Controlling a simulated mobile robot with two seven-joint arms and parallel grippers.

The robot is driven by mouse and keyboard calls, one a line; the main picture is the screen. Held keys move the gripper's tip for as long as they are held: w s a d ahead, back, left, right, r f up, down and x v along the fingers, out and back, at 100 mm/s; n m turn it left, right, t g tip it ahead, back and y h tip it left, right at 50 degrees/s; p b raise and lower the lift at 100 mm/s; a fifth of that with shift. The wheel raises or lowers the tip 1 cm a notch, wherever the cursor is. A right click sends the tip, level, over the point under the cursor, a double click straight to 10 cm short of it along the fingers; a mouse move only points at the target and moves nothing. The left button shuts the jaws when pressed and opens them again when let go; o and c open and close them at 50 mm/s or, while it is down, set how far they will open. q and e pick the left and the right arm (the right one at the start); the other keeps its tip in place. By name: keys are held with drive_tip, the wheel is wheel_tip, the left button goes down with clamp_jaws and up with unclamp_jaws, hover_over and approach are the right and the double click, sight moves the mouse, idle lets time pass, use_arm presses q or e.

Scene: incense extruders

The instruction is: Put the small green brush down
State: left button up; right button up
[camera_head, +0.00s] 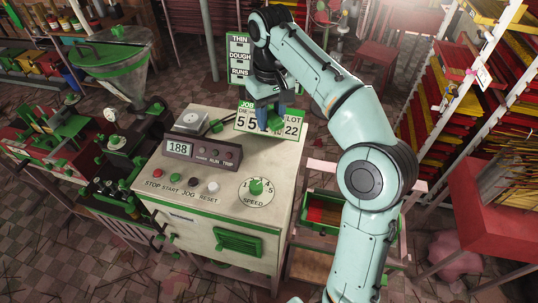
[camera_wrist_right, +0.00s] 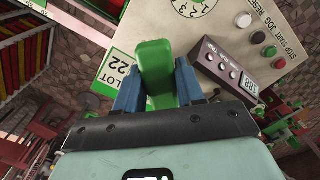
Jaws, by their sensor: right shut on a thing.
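The small green brush (camera_wrist_right: 155,68) is between the two blue fingers of my right gripper (camera_wrist_right: 158,85) in the right wrist view. The fingers are shut on its green body. In the head view my right gripper (camera_head: 270,113) is over the back right part of the cream control cabinet (camera_head: 215,183), in front of the job board (camera_head: 291,124). A bit of green shows at its fingertips there. I cannot tell whether the brush touches the cabinet top. My left gripper is not in view.
The cabinet top carries a display box (camera_head: 203,152) reading 188, several buttons, a green speed knob (camera_head: 256,187) and a small scale-like device (camera_head: 191,120). A hopper machine (camera_head: 110,60) stands at left. Racks with yellow and red trays (camera_head: 475,110) stand at right.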

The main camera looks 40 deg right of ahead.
drive_tip(key=b, duration=0.2)
hover_over(269, 163)
drive_tip(key=f, duration=1)
drive_tip(key=shift+s, duration=0.25)
drive_tip(key=shift+s+f, duration=0.1)
drive_tip(key=shift+f, duration=0.1)
drive_tip(key=f, duration=0.4)
drive_tip(key=shift+w+b, duration=0.35)
drive_tip(key=shift+w, duration=0.05)
drive_tip(key=shift+s+f, duration=0.1)
drive_tip(key=shift+f, duration=0.15)
drive_tip(key=shift+s, duration=0.1)
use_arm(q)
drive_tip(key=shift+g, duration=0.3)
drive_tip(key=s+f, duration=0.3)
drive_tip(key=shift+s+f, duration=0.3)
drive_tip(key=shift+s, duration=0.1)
use_arm(e)
drive_tip(key=shift+r, duration=0.1)
